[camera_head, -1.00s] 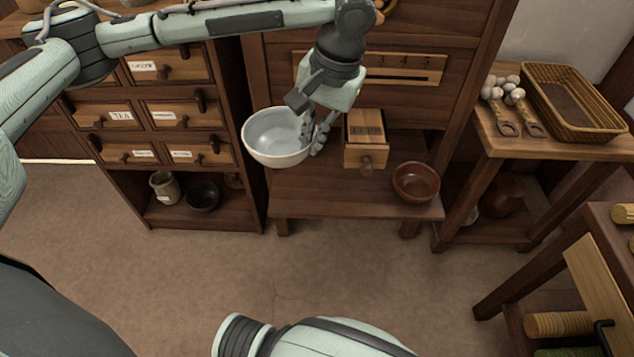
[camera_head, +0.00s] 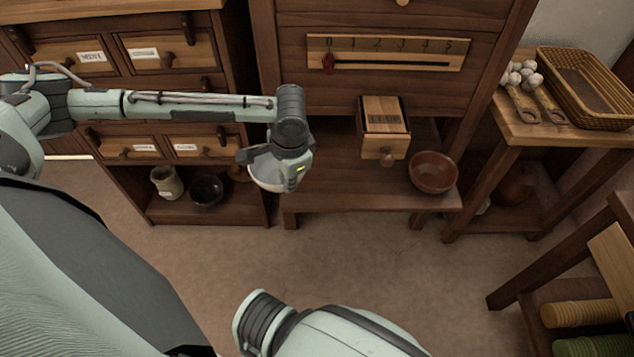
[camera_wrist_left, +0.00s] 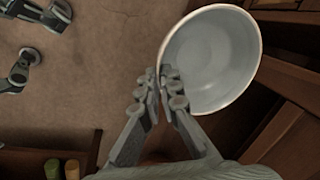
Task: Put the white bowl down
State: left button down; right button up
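The white bowl (camera_wrist_left: 212,60) is pinched at its rim between the fingers of my left gripper (camera_wrist_left: 166,80) in the left wrist view. It looks empty, with its inside facing the camera. In the head view the bowl (camera_head: 267,181) is mostly hidden behind my left wrist, by the front left corner of the low wooden bench (camera_head: 330,193). I cannot tell whether its base touches anything. My left fingers are hidden in the head view. My right gripper (camera_wrist_left: 45,38) shows at the upper left of the wrist view, fingers spread, apart from the bowl.
A side table (camera_head: 545,128) holds a basket (camera_head: 590,92).

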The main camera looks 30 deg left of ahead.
pick_arm(q)
jog(key=w+d+f, duration=0.1)
jog(key=w+f, duration=0.2)
jog(key=w+d+f+b, duration=0.1)
jog(key=w+f, duration=0.5)
jog(key=shift+w+d, duration=0.3)
jog(key=shift+d, duration=0.1)
jog(key=shift+f, duration=0.45)
pick_arm(e)
jog(key=r, duration=0.3)
jog(key=shift+w+d+r, duration=0.1)
jog(key=shift+d+r, duration=0.1)
jog(key=shift+r, duration=0.15)
pick_arm(q)
jog(key=shift+f, duration=0.1)
jog(key=c, duration=1.7)
grip_release()
pick_arm(e)
jog(key=shift+f, duration=0.3)
